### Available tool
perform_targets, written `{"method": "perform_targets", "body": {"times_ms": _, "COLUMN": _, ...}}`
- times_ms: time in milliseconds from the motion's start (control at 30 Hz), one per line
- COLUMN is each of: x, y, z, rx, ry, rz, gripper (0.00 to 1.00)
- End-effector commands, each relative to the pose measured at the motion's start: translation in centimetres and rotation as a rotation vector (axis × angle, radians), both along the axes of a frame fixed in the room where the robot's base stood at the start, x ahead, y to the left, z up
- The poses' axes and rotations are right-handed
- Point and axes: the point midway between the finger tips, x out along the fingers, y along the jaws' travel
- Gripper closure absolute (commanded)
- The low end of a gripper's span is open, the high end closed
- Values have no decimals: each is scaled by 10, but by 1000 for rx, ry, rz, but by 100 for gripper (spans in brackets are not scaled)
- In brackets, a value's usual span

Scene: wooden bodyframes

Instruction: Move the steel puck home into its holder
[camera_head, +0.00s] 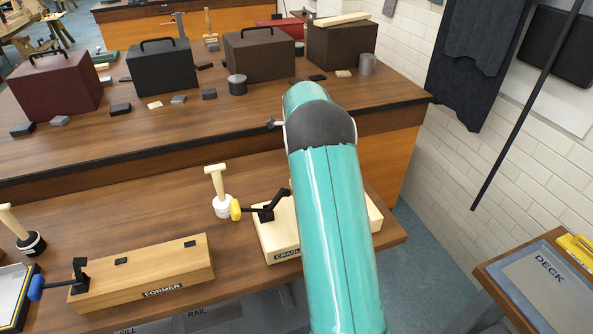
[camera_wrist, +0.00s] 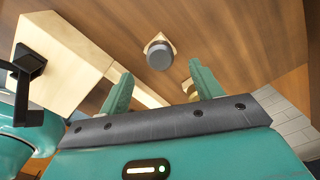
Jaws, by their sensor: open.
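In the wrist view a round grey disc (camera_wrist: 160,56), which looks like the steel puck, sits at a small pale wooden piece (camera_wrist: 157,39) on the brown bench. My gripper (camera_wrist: 161,69) is open, its two teal fingers apart, with the disc beyond the fingertips and between them in the picture. Nothing is held. My arm hides the disc and my gripper in the head view. The pale wooden block labelled CRADLE (camera_head: 275,238) is partly behind my arm; it has a black clamp with a yellow handle. I cannot tell which part is the puck's holder.
A wooden FORMER block (camera_head: 150,273) with a blue-handled clamp lies left. A mallet (camera_head: 221,195) stands handle-up beside the cradle. Boxes and small grey parts fill the far bench (camera_head: 180,125). A DECK table (camera_head: 545,285) stands at right, a brick wall behind it.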

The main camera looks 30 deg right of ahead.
Motion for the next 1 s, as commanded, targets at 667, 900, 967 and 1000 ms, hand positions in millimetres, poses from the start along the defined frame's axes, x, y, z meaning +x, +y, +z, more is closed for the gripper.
{"method": "perform_targets", "body": {"times_ms": 667, "x": 0, "y": 0, "z": 82, "rx": 0, "ry": 0, "rz": 0, "gripper": 35}}
{"method": "perform_targets", "body": {"times_ms": 900, "x": 0, "y": 0, "z": 82, "rx": 0, "ry": 0, "rz": 0, "gripper": 35}}
{"method": "perform_targets", "body": {"times_ms": 967, "x": 0, "y": 0, "z": 82, "rx": 0, "ry": 0, "rz": 0, "gripper": 35}}
{"method": "perform_targets", "body": {"times_ms": 1000, "x": 0, "y": 0, "z": 82, "rx": 0, "ry": 0, "rz": 0, "gripper": 35}}
